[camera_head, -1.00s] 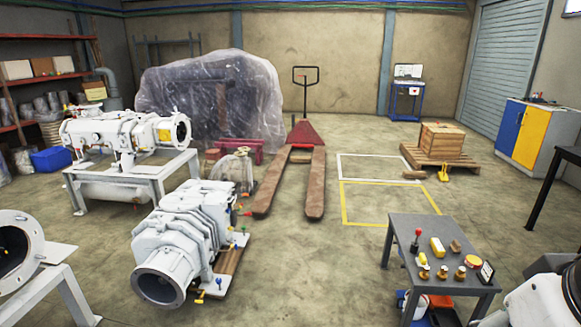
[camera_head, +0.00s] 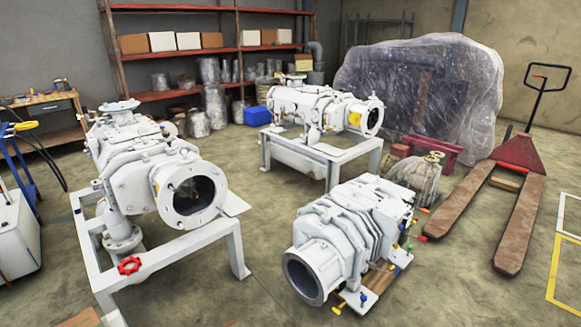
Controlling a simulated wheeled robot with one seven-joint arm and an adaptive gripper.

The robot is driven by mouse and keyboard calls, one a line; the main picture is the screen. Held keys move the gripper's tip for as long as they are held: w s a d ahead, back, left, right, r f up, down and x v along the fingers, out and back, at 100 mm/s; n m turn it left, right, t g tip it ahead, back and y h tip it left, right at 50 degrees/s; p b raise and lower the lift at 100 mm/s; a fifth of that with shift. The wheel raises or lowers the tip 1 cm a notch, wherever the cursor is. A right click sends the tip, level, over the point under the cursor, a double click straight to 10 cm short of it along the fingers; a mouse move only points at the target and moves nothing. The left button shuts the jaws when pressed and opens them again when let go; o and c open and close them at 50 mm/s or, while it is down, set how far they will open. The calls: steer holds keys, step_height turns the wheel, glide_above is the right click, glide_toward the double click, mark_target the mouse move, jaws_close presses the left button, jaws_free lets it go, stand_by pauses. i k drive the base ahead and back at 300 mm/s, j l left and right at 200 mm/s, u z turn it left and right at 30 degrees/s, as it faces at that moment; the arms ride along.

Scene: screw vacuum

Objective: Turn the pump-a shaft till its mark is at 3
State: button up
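Three white pumps are in view, and no label shows which is pump-a. A second pump (camera_head: 310,107) is on a frame further back. A third pump (camera_head: 350,228) sits low on the floor at centre right, its round opening facing front left. No shaft mark or numeral can be read. My gripper is out of view.
A pallet jack (camera_head: 470,218) stands on the right, before a plastic-wrapped bulk (camera_head: 420,85). Red shelving (camera_head: 215,51) lines the back wall. A white box-like unit (camera_head: 15,235) is at the left edge. Floor between the left and low pumps is clear.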

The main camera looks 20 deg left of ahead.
mark_target(187, 188)
steer(key=i+u, duration=0.2)
steer(key=u, duration=0.2)
steer(key=i+u, duration=0.45)
steer(key=u, duration=0.3)
steer(key=i+l+u, duration=0.15)
steer(key=u, duration=0.2)
